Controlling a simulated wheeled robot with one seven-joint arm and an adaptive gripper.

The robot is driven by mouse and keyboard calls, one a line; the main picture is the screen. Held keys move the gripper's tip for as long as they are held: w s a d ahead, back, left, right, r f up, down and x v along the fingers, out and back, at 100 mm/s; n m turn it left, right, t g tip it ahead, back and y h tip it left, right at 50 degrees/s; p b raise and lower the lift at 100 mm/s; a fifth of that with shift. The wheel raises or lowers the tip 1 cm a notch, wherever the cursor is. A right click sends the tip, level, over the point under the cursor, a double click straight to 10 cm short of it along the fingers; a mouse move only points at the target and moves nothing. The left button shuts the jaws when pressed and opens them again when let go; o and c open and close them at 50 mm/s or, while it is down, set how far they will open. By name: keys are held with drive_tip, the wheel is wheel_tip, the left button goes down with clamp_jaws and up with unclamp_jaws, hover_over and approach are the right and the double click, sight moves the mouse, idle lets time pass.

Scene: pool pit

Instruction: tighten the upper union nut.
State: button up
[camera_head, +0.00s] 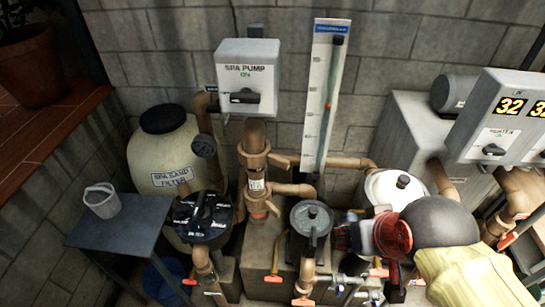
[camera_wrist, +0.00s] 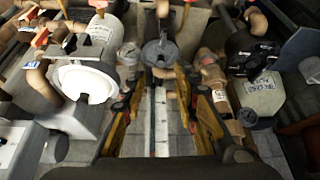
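A brown upright pipe (camera_head: 256,138) stands left of the gauge board, with thick collars above and below a white label. The upper collar (camera_head: 253,160), which looks like the upper union nut, sits above the label; the lower collar (camera_head: 259,208) is below it. The wrist view is upside down; there the labelled pipe (camera_wrist: 220,96) lies just right of and partly behind my right finger. My gripper (camera_wrist: 160,82) is open, with its yellow-and-black fingers apart and nothing seen held. In the head view my arm is at lower right, right of the pipe; its fingertips are not clear.
The gauge board (camera_head: 323,95) stands behind, and its strip shows between my fingers. A grey-lidded pot (camera_head: 311,217) and a black-lidded strainer (camera_head: 203,215) flank the pipe's foot. A horizontal brown pipe (camera_head: 325,161) crosses to the right. A white-lidded vessel (camera_head: 385,185) stands near my arm.

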sight(289, 164)
wheel_tip(289, 164, down, 6)
drive_tip(key=d+m+g+y+p, duration=0.1)
drive_tip(key=d+m+g+p, duration=0.1)
drive_tip(key=m+g+p, duration=0.25)
drive_tip(key=w+a+f+m+g+y+p, duration=0.2)
drive_tip(key=a+f+m+y+p, duration=0.25)
drive_tip(key=a+m+y, duration=0.3)
drive_tip(key=w+r+m+t+y+p, duration=0.1)
drive_tip(key=w+r+m+t+y, duration=0.2)
drive_tip(key=w+r+m+t, duration=0.45)
drive_tip(key=w+r+m+t+y+p, duration=0.1)
drive_tip(key=w+r+m+t+y, duration=0.25)
drive_tip(key=w, duration=0.75)
drive_tip(key=shift+m, duration=0.8)
drive_tip(key=shift+w+a+f, duration=0.35)
drive_tip(key=shift+w+a, duration=0.3)
drive_tip(key=shift+a, duration=0.4)
drive_tip(key=shift+w+a+f, duration=0.35)
drive_tip(key=shift+w+a, duration=0.25)
drive_tip(key=shift+a, duration=0.45)
drive_tip(key=shift+w+a+f, duration=0.35)
drive_tip(key=shift+w+a, duration=0.3)
drive_tip(key=shift+a, duration=0.4)
drive_tip(key=shift+c, duration=0.7)
